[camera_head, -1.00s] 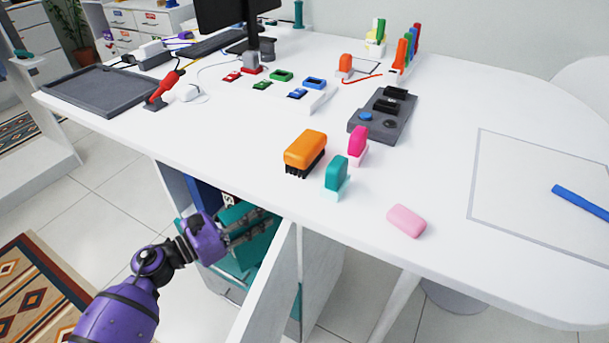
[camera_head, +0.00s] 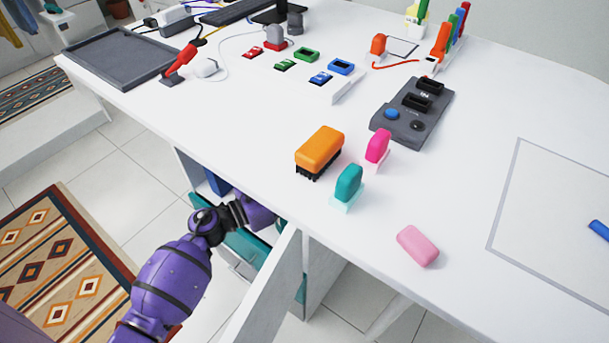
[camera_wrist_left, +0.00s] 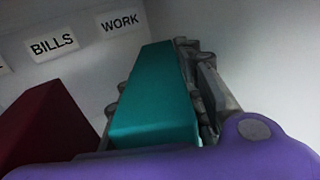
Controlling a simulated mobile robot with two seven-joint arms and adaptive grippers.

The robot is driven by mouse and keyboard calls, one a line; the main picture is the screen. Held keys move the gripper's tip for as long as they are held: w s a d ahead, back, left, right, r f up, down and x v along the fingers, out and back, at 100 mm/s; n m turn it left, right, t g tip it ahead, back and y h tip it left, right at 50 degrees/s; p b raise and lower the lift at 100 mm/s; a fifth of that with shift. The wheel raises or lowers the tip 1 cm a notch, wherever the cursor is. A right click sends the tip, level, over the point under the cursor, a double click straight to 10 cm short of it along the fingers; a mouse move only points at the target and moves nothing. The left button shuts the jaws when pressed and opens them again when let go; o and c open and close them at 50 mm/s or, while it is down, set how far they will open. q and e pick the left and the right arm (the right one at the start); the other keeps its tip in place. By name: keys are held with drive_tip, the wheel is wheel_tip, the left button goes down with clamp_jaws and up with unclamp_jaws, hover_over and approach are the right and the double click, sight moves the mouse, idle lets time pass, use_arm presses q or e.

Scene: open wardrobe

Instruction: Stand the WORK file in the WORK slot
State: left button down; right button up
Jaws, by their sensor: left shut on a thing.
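The teal file (camera_wrist_left: 155,98) is between the fingers of my left gripper (camera_wrist_left: 152,75), which is shut on it in the left wrist view. The file stands tilted, its far end near the WORK label (camera_wrist_left: 119,22) on the pale back wall. A dark red file (camera_wrist_left: 48,128) stands to the left, below the BILLS label (camera_wrist_left: 54,46). In the head view my left gripper (camera_head: 262,213) reaches into the open cabinet under the desk, its fingers hidden by the desk edge. Teal surfaces (camera_head: 246,247) show below it. Whether the file touches the slot floor is hidden. My right gripper is not in view.
The white open cabinet door (camera_head: 272,285) stands right of my left arm. The desk top (camera_head: 250,190) overhangs the cabinet, with an orange brush (camera_head: 319,148), a teal stamp (camera_head: 348,184) and a pink eraser (camera_head: 417,246) near its edge.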

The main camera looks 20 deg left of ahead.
use_arm(q)
drive_tip(key=shift+s+d+f, duration=0.1)
drive_tip(key=shift+s+d, duration=0.1)
drive_tip(key=c, duration=1.5)
unclamp_jaws()
drive_tip(key=shift+o, duration=1.4)
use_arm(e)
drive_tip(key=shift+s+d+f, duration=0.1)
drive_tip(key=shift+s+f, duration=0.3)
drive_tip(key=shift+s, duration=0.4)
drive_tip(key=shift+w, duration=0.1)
use_arm(q)
drive_tip(key=shift+b+v, duration=1)
drive_tip(key=shift+v, duration=5)
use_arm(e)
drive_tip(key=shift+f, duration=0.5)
use_arm(q)
drive_tip(key=shift+a, duration=0.1)
